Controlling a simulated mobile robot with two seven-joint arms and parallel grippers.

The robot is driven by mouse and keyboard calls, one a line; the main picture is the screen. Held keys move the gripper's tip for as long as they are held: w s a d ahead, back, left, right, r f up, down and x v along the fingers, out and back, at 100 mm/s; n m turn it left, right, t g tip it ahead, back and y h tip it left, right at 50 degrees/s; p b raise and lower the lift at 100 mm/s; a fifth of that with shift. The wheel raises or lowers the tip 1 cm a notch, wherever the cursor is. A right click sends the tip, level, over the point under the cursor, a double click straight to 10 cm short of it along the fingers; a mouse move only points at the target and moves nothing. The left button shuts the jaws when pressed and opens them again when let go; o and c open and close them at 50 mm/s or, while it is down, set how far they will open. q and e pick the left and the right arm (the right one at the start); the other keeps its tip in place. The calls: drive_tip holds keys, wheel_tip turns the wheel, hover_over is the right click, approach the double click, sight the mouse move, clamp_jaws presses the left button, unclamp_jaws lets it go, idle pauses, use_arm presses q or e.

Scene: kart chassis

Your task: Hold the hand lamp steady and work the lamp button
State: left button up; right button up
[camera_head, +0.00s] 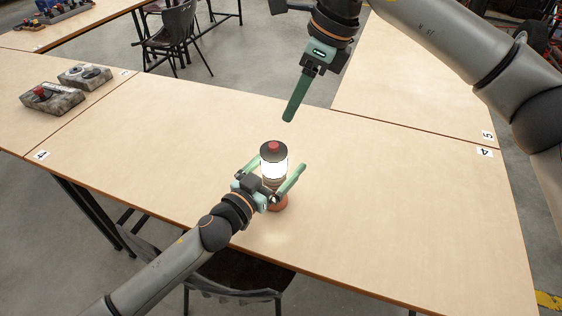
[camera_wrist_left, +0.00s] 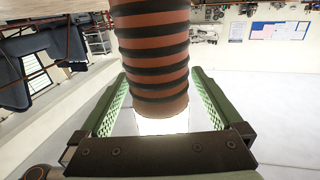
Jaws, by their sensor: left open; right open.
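The hand lamp (camera_head: 273,166) stands upright on the table, with a glowing white middle, a dark cap and a reddish base. Its red lamp button (camera_head: 273,145) is on top and uncovered. In the left wrist view the lamp's ribbed orange and black grip (camera_wrist_left: 155,55) lies between my fingers. My left gripper (camera_head: 282,164) is open around the lamp; a gap shows on both sides in the wrist view (camera_wrist_left: 158,82). My right gripper (camera_head: 290,117) points down, above and to the right of the lamp, apart from it. It is open, its fingers overlapping in the head view.
The wooden table (camera_head: 400,220) is clear around the lamp. Grey boxes with knobs (camera_head: 52,98) lie at the left. A dark chair (camera_head: 235,272) stands at the near edge, and another chair (camera_head: 172,32) stands behind.

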use_arm(q)
drive_tip(key=shift+w+d, duration=0.15)
drive_tip(key=shift+w, duration=0.05)
clamp_jaws()
use_arm(e)
clamp_jaws()
idle(1.0)
idle(1.3)
